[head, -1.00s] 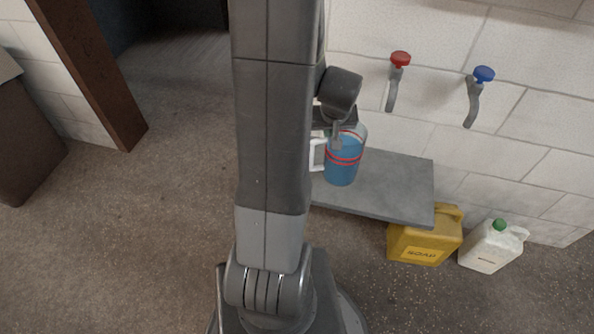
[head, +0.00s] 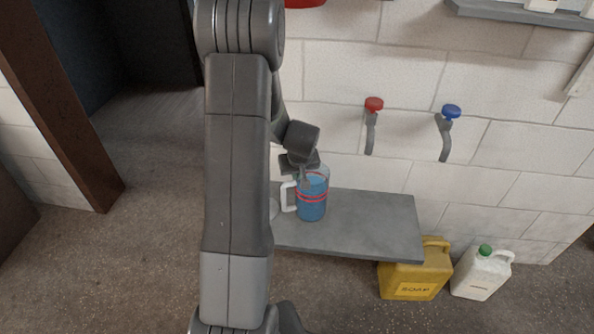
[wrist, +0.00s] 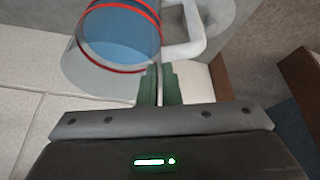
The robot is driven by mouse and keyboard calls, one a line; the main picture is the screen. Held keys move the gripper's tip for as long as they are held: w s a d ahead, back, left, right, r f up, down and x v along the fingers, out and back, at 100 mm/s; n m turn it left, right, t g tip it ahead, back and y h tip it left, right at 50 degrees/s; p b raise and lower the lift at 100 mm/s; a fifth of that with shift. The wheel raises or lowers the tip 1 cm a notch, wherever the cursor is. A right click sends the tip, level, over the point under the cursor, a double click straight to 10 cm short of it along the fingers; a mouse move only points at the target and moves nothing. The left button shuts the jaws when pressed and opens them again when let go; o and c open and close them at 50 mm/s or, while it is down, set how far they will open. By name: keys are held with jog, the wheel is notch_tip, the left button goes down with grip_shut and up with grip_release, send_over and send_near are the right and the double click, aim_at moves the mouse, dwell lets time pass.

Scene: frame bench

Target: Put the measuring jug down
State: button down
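The measuring jug (head: 312,205) is clear, with blue liquid, red bands and a white handle (head: 288,197) on its left. In the head view it is upright at the left part of the grey shelf (head: 370,225). I cannot tell whether its base touches the shelf. My gripper (head: 304,176) is at the jug's rim on the handle side. In the wrist view my gripper's green fingers (wrist: 160,86) close on the jug's wall beside the handle, and the jug (wrist: 118,40) fills the upper left. My arm hides the shelf's left end.
A red-knobbed tap (head: 373,122) and a blue-knobbed tap (head: 449,130) stick out from the wall above the shelf. A yellow soap can (head: 413,275) and a white can (head: 481,274) stand on the floor at the right. The shelf right of the jug is clear.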

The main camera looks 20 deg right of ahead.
aim_at(297, 181)
jog(key=shift+f+b, duration=0.35)
jog(key=shift+f, duration=1.4)
jog(key=shift+f, duration=0.2)
jog(key=c, duration=1.6)
grip_release()
jog(key=shift+s+r, duration=0.2)
jog(key=shift+r, duration=0.4)
jog(key=p+v, duration=0.1)
jog(key=v, duration=1)
jog(key=shift+a+p, duration=0.1)
jog(key=shift+p, duration=0.25)
